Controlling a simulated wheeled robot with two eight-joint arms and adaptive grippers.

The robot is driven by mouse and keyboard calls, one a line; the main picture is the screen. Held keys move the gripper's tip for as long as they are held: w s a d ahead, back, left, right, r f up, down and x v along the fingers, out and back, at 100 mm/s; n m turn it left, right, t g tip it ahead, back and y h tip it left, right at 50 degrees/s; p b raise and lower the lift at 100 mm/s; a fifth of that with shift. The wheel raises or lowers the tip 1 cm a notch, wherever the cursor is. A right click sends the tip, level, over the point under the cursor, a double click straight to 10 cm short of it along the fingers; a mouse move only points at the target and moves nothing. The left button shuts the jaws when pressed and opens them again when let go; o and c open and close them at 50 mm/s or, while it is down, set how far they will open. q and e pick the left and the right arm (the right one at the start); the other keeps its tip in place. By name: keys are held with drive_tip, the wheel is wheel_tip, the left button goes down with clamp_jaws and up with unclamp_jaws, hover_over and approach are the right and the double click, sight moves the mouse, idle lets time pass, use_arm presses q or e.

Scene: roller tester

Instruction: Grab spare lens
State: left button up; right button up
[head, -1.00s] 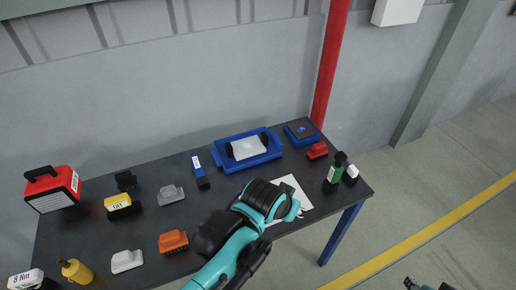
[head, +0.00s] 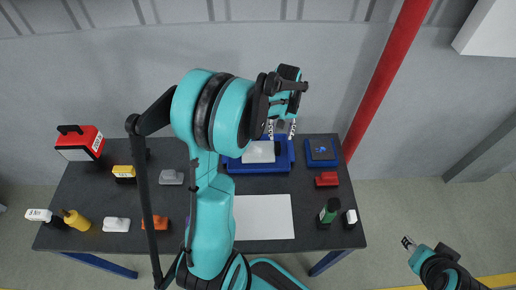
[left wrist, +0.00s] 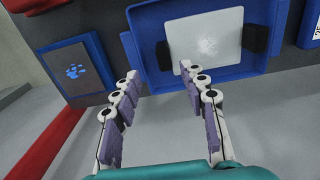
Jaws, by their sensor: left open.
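The spare lens appears to be the pale rectangular plate (head: 260,152) with dark end pieces, lying in the blue tray (head: 288,160) at the back of the dark table. In the left wrist view the plate (left wrist: 208,45) lies flat and glossy between its dark ends, inside the blue tray (left wrist: 131,52). My left gripper (head: 282,128) is open and empty, above the tray's back right part. In the left wrist view its two fingers (left wrist: 160,76) are spread apart, short of the plate and not touching it. My right gripper (head: 408,243) is far right, away from the table.
A blue case (head: 321,150) and a red block (head: 327,179) stand right of the tray. A green bottle (head: 328,212) is at the front right. A white sheet (head: 264,217) lies mid-table. A red post (head: 385,75) rises behind the right end.

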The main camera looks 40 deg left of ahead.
sight(278, 145)
use_arm(q)
wheel_tip(278, 145, down, 3)
drive_tip(key=shift+w+a+b, duration=0.1)
drive_tip(key=shift+b, duration=0.45)
drive_tip(key=f, duration=0.1)
drive_tip(key=f+b, duration=0.2)
drive_tip(key=f, duration=0.1)
drive_tip(key=shift+a+f, duration=0.1)
drive_tip(key=shift+a, duration=0.15)
drive_tip(key=shift+f, duration=0.45)
drive_tip(key=shift+s+r, duration=0.1)
drive_tip(key=shift+s, duration=0.1)
drive_tip(key=shift+c, duration=0.9)
clamp_jaws()
